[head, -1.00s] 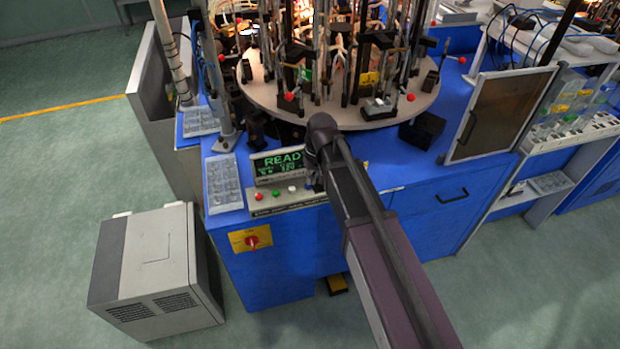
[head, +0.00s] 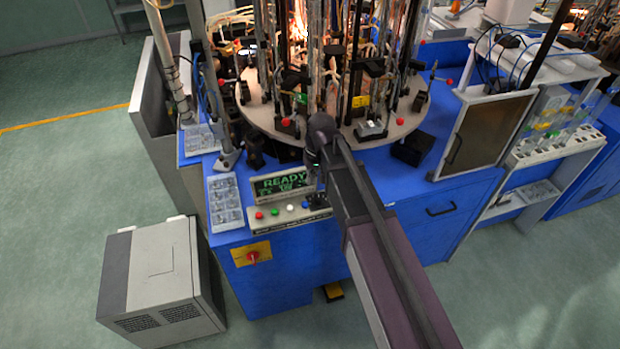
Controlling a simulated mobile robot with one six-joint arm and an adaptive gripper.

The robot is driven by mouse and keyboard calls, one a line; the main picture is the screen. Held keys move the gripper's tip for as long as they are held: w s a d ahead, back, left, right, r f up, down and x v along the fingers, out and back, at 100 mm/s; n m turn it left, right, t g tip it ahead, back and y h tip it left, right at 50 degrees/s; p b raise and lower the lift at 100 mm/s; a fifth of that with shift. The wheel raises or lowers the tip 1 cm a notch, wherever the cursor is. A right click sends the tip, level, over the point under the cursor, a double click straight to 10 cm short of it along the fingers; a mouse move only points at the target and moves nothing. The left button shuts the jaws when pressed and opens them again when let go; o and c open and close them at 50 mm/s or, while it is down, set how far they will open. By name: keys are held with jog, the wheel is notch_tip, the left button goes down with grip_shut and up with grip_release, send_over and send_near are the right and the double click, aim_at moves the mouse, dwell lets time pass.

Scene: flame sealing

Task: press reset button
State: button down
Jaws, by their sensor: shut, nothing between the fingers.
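The control panel (head: 262,226) on the front of the blue machine carries a row of buttons: red (head: 259,215), green (head: 275,212), white (head: 290,208) and blue (head: 307,205). No label is readable, so I cannot tell which is the reset button. Above them a display (head: 282,184) shows "READY" in green.
A round turntable (head: 420,125) with rods and flames stands behind the panel. A grey parts tray (head: 225,203) lies left of the display. A yellow plate with a red switch (head: 253,256) is below. A grey cabinet (head: 165,280) stands on the floor at left.

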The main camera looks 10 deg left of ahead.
jog(key=shift+w+d+r+p, duration=0.1)
jog(key=shift+d+r+p, duration=0.1)
jog(key=shift+r+p, duration=1.25)
jog(key=shift+r, duration=0.2)
jog(key=s+d+m, duration=0.2)
jog(key=s+d, duration=0.2)
jog(key=d, duration=1.1)
jog(key=s+d+m+h, duration=0.1)
jog(key=s+d+m, duration=0.2)
jog(key=d, duration=1.1)
jog(key=shift+s+d+f+m+t, duration=0.15)
jog(key=shift+s+d+m+t, duration=0.2)
jog(key=shift+s, duration=0.75)
